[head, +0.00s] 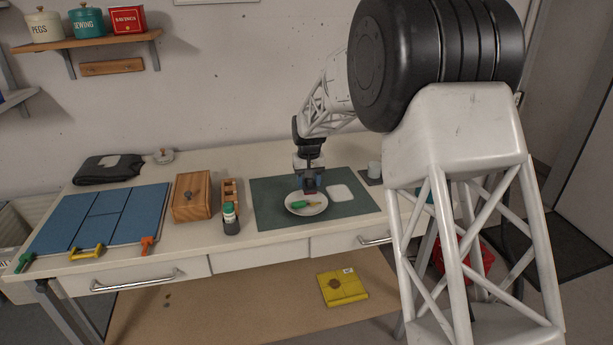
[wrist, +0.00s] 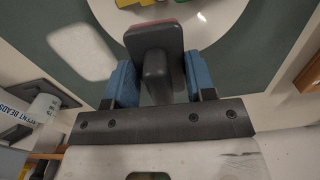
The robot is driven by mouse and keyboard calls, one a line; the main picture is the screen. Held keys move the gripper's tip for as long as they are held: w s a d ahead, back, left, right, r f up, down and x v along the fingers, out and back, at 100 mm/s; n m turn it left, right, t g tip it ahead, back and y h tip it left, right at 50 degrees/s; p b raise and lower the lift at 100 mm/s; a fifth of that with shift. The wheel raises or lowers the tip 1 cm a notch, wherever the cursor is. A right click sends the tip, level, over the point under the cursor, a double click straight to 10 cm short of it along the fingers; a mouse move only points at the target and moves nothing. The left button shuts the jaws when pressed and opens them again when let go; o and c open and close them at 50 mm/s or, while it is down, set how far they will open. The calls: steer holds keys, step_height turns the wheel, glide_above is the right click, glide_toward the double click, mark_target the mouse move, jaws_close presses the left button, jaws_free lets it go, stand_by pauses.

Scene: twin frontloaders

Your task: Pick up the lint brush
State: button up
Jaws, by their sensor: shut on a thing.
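The lint brush (wrist: 153,40), dark grey with a reddish edge, is between the blue fingers of my gripper (wrist: 158,78) in the wrist view. Its handle points back towards the palm. In the head view my gripper (head: 312,184) is over the back of a white plate (head: 294,210) on a dark green mat (head: 268,213). The brush is small and dark there, at the fingertips. I cannot tell whether it is clear of the plate. A green and yellow item (head: 305,204) lies on the plate.
A white pad (head: 340,192) lies right of the plate, with a light cup (head: 374,169) beyond. The mat's front is clear.

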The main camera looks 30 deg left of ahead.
steer(key=shift+s+d+r, duration=0.15)
steer(key=shift+s+d, duration=0.8)
steer(key=shift+s, duration=0.15)
steer(key=shift+s+d+r, duration=0.1)
steer(key=shift+s+d, duration=0.85)
steer(key=shift+s, duration=0.15)
steer(key=o, duration=0.4)
steer(key=shift+c, duration=1.6)
steer(key=w+r+m, duration=0.3)
steer(key=w+m, duration=0.6)
steer(key=w, duration=0.7)
steer(key=shift+w+a, duration=0.15)
steer(key=shift+a, duration=0.1)
